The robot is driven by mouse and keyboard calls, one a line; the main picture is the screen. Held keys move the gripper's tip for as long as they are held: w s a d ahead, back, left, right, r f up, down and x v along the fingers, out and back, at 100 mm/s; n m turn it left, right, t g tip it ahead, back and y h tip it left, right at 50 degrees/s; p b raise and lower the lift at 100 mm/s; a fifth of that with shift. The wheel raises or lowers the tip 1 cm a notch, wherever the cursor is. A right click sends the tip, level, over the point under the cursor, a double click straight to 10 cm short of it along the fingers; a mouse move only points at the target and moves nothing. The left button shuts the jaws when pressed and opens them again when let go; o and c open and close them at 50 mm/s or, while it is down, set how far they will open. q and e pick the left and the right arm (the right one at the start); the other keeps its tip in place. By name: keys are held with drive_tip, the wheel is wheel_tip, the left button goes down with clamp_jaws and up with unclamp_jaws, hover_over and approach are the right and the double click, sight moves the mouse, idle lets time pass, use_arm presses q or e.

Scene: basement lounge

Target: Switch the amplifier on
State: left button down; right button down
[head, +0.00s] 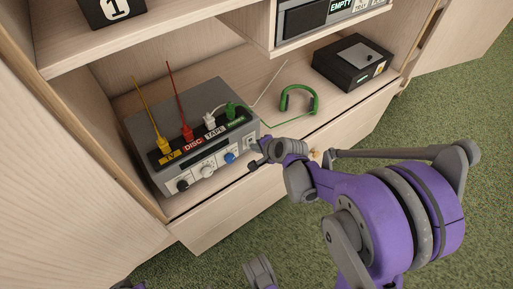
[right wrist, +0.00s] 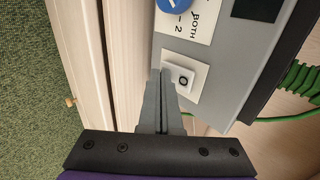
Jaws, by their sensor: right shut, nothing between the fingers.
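The amplifier (head: 222,92) is a grey box on the cabinet's lower shelf in the head view. Labelled plugs stand on its top, and knobs line its front. In the right wrist view its grey front panel (right wrist: 215,97) carries a white switch (right wrist: 186,75) marked 0. My right gripper (right wrist: 162,80) is shut and empty, its tips right beside the switch; I cannot tell if they touch it. In the head view the right gripper (head: 256,156) is at the amplifier's right front end. A grey part (head: 259,271) at the bottom edge may be my left gripper; its fingers are unclear.
A green headset (head: 300,98) lies on the shelf right of the amplifier, with a green cord. A black box (head: 352,62) stands farther right. A unit reading EMPTY (head: 318,18) sits above. Open cabinet doors flank the shelf.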

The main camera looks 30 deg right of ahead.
drive_tip(key=shift+w+f, duration=0.1)
drive_tip(key=shift+w, duration=0.1)
drive_tip(key=shift+r+p, duration=0.6)
drive_tip(key=shift+r, duration=0.3)
use_arm(q)
drive_tip(key=shift+r, duration=0.6)
drive_tip(key=shift+s, duration=0.1)
